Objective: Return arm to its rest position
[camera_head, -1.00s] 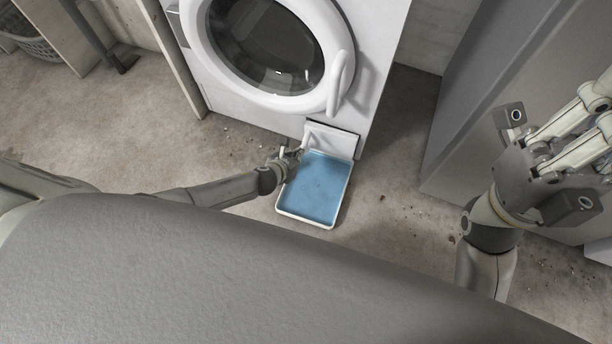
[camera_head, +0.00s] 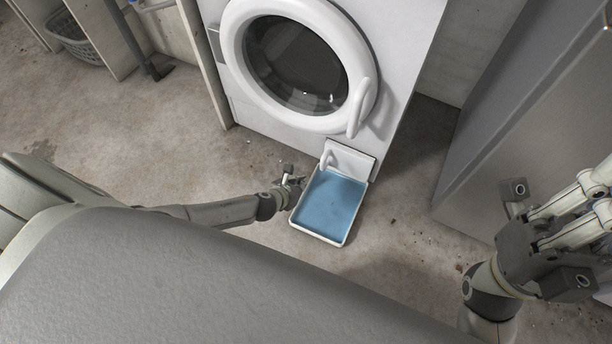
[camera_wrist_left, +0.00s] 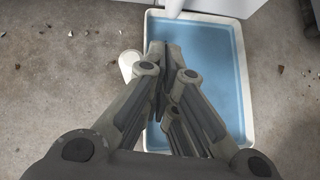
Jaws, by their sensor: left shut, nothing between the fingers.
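My left gripper (camera_head: 295,181) is low beside the left edge of a white tray (camera_head: 343,206) with a blue inside. The tray sticks out from the bottom front of the white washing machine (camera_head: 412,45). In the left wrist view my left gripper's fingers (camera_wrist_left: 167,55) are shut with nothing between them, and in the picture they overlap the left part of the tray (camera_wrist_left: 251,95). A white handle (camera_wrist_left: 130,66) shows left of the fingers. My right gripper (camera_head: 560,215) is at the right edge, raised above the floor; its fingertips are not clearly shown.
The washer's round door (camera_head: 366,62) looks closed. A grey cabinet (camera_head: 530,110) stands at the right. A grey basket (camera_head: 75,38) is at the upper left. Bare concrete floor (camera_head: 150,125) lies open to the left, with small debris scattered about.

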